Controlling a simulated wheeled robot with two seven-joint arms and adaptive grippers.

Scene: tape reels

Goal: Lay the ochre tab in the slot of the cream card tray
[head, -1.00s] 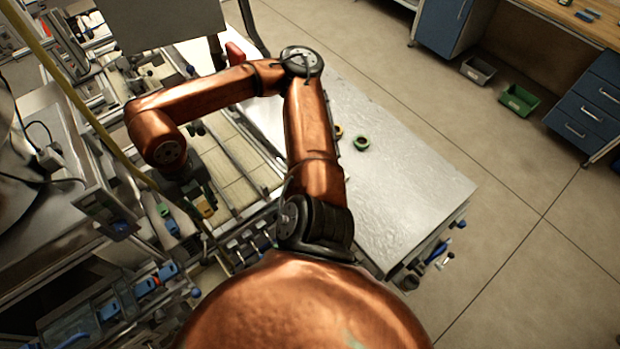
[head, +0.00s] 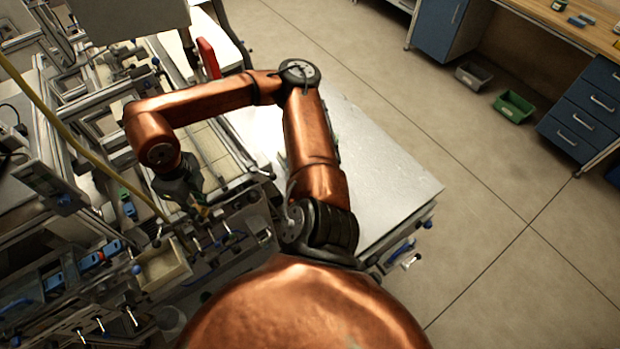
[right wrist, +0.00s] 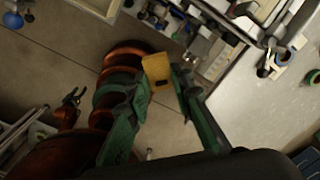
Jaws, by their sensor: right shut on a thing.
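The ochre tab (right wrist: 157,72) is held between the green fingertips of my right gripper (right wrist: 160,88), with a small dark mark on its face, in the right wrist view. In the head view my right gripper (head: 190,198) points down at the left, above the equipment; the tab is hard to make out there. A cream open box (head: 164,268) stands below and left of the gripper, apart from it. It may be the cream card tray; I cannot make out a slot. My left gripper is not in view.
Metal frames and rails (head: 75,120) crowd the left, crossed by a yellow cable (head: 85,150). A grey metal tabletop (head: 385,175) lies right of my arm. A green reel (right wrist: 312,77) lies on it in the right wrist view. Open floor (head: 500,240) is at right.

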